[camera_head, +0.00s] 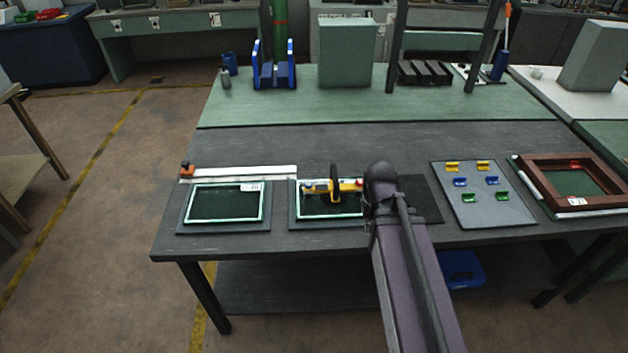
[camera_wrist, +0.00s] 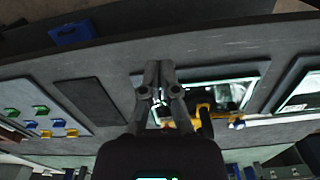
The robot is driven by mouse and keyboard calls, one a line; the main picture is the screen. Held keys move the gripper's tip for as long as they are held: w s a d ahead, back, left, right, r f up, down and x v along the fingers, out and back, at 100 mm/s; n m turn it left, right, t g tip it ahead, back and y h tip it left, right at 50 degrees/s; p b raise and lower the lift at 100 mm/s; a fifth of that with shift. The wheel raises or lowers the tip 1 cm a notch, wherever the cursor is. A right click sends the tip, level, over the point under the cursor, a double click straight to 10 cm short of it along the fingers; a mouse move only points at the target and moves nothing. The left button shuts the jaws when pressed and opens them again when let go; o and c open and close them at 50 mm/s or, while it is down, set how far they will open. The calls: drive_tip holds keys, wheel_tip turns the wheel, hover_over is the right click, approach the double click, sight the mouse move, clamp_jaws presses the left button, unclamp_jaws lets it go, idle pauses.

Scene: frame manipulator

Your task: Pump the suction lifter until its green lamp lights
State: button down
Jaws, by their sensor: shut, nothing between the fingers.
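The suction lifter (camera_head: 347,185) is a yellow bar with a black upright handle, lying on a glass pane (camera_head: 318,205) in the middle of the bench. It has a red part at its right end and a blue one at its left. In the wrist view the lifter (camera_wrist: 211,107) shows right of my gripper, partly hidden by its own black handle. I cannot make out a lit green lamp. My gripper (camera_wrist: 159,70) is shut and empty, beside the lifter and apart from it. In the head view my arm hides it.
A second framed pane (camera_head: 225,203) lies to the left, with a white strip (camera_head: 245,173) behind it. To the right are a grey board (camera_head: 483,208) with coloured clips and a brown wooden frame (camera_head: 529,176).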

drive_tip(key=w+a+r+m+p, duration=0.3)
drive_tip(key=w+a+m, duration=0.1)
drive_tip(key=w, duration=0.2)
drive_tip(key=w+a+r+m+p, duration=0.2)
drive_tip(key=w+a+r+m, duration=0.1)
drive_tip(key=w+m, duration=0.3)
wheel_tip(320, 180, up, 4)
drive_tip(key=m+p, duration=0.5)
drive_tip(key=m, duration=0.2)
hover_over(309, 184)
drive_tip(key=shift+s+d, duration=0.1)
drive_tip(key=shift+s, duration=0.1)
drive_tip(key=shift+f, duration=0.1)
drive_tip(key=f+b, duration=1.3)
drive_tip(key=b, duration=0.1)
drive_tip(key=shift+w+f, duration=0.2)
drive_tip(key=shift+f, duration=0.15)
drive_tip(key=shift+f, duration=0.1)
